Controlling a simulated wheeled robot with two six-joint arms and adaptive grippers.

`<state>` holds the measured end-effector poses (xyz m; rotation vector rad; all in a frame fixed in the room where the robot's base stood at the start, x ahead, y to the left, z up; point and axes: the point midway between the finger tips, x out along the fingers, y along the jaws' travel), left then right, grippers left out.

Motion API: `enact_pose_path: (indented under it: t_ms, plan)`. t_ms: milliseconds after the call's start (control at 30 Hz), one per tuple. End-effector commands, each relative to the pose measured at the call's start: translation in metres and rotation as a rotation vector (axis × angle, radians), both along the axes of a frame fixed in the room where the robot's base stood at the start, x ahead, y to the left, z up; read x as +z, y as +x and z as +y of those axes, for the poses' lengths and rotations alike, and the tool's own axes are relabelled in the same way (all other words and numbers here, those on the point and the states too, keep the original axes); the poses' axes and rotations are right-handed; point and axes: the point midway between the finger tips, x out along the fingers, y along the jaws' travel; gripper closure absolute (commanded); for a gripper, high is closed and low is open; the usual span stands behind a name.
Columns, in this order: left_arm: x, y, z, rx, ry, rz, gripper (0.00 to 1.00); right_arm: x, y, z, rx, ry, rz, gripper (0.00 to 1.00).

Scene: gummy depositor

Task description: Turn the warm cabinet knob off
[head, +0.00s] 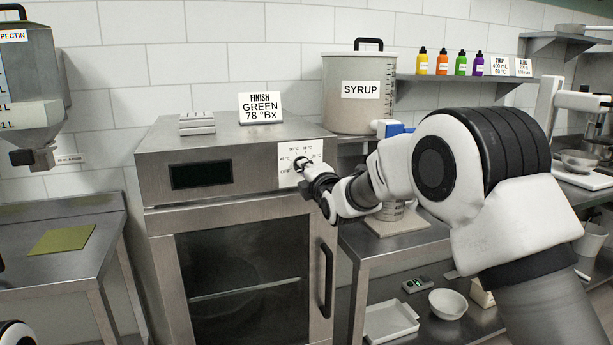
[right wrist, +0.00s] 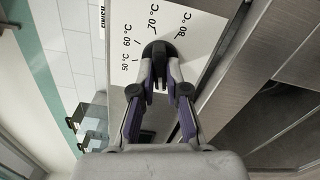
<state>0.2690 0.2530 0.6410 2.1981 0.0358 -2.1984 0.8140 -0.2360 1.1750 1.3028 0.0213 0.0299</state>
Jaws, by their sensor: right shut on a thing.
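The warm cabinet (head: 160,162) is a steel box with a dark display, a glass door and a white dial plate (head: 287,179). The dial plate also shows in the right wrist view (right wrist: 119,20), with marks from 50 °C to 80 °C. My right gripper (head: 304,167) is at this plate. In the right wrist view, its fingers (right wrist: 160,80) are shut on the dark knob (right wrist: 158,48). The fingers cover part of the knob, and I cannot tell which mark it points to.
The cabinet's vertical door handle (head: 326,280) is below the dial plate. A syrup pot (head: 358,112) stands behind to the right. A "FINISH GREEN" sign (head: 261,107) and a white stack (head: 197,123) are on the cabinet top. The left table (head: 75,262) holds a green mat.

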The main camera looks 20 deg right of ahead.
Motion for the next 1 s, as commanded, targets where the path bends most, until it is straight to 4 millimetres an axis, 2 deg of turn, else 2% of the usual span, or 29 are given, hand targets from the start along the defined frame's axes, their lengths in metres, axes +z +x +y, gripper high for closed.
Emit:
enact_pose_path:
  t_ms: [333, 800, 833, 867, 900, 1000]
  plan:
    - [-0.0081, 0.0, 0.0, 0.0, 0.0, 0.0, 1.0, -0.0028, -0.0001, 0.0001, 0.001, -0.127, 0.0, 1.0]
    - [-0.0083, 0.0, 0.0, 0.0, 0.0, 0.0, 1.0, -0.0027, -0.0001, 0.0002, 0.0, -0.142, 0.001, 1.0]
    - [-0.0083, 0.0, 0.0, 0.0, 0.0, 0.0, 1.0, -0.0027, -0.0001, 0.0002, 0.0, -0.142, 0.001, 0.76]
    - [-0.0083, 0.0, 0.0, 0.0, 0.0, 0.0, 1.0, -0.0027, -0.0001, 0.0002, 0.0, -0.142, 0.001, 0.65]
    - [-0.0083, 0.0, 0.0, 0.0, 0.0, 0.0, 1.0, -0.0025, -0.0001, 0.0001, 0.0, -0.141, 0.001, 0.61]
    - [-0.0082, 0.0, 0.0, 0.0, 0.0, 0.0, 1.0, -0.002, -0.0001, 0.0001, 0.001, -0.141, -0.001, 0.61]
